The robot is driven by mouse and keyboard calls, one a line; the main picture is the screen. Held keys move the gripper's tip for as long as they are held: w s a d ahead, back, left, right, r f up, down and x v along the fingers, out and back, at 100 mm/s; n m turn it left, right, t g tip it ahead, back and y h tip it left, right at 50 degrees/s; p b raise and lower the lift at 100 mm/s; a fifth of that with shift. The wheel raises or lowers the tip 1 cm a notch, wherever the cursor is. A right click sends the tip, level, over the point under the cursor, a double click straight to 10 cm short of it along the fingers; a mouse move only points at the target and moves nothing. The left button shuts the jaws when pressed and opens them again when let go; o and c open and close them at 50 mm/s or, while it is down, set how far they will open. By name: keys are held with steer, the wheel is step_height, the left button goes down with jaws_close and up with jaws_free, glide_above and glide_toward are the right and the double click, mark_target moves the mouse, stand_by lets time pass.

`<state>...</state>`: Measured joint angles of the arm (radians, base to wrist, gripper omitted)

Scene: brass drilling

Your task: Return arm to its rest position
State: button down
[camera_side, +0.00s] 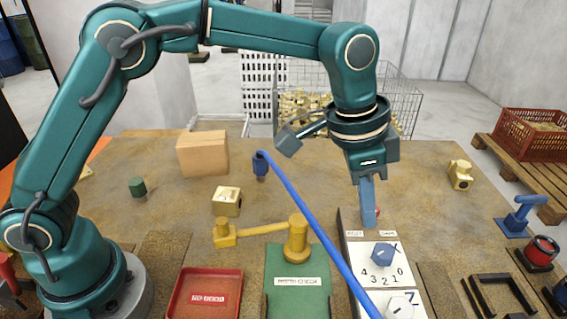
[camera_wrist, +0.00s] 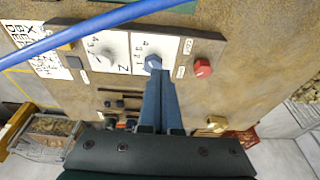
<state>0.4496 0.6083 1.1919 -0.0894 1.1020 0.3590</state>
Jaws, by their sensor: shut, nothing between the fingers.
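My gripper (camera_side: 368,222) points down over the far end of the control panel (camera_side: 352,262). Its blue fingers are together with nothing between them. In the wrist view the shut fingertips (camera_wrist: 154,80) appear close to the blue X knob (camera_wrist: 152,64). In the side view this knob (camera_side: 383,254) sits nearer the camera than the fingertips, on a white dial plate marked 0 to 4. A second, pale knob (camera_side: 401,304) sits on the Z plate. I cannot tell whether the fingers touch the panel. A red button (camera_wrist: 202,68) is beside the plates, mostly hidden behind my fingers in the side view.
Brass blocks (camera_side: 227,201) (camera_side: 461,175), a cardboard-coloured box (camera_side: 203,153), a green mat (camera_side: 297,270) with a brass fixture and a red tray (camera_side: 205,292) stand around. A wire basket (camera_side: 400,100) is behind.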

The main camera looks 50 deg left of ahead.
steer(key=s+a+r+n+t, duration=0.2)
steer(key=s+a+r, duration=0.1)
steer(key=a+r, duration=0.3)
steer(key=s+a+r+n+t, duration=0.1)
steer(key=s+a+r+n, duration=0.15)
steer(key=a+r, duration=0.3)
steer(key=s+a+f+n+y, duration=0.2)
steer(key=s+a+f+n, duration=0.2)
steer(key=s, duration=0.7)
step_height(320, 180, down, 4)
steer(key=a, duration=0.2)
steer(key=shift+s+a, duration=0.35)
steer(key=shift+a, duration=0.05)
steer(key=shift+n, duration=0.25)
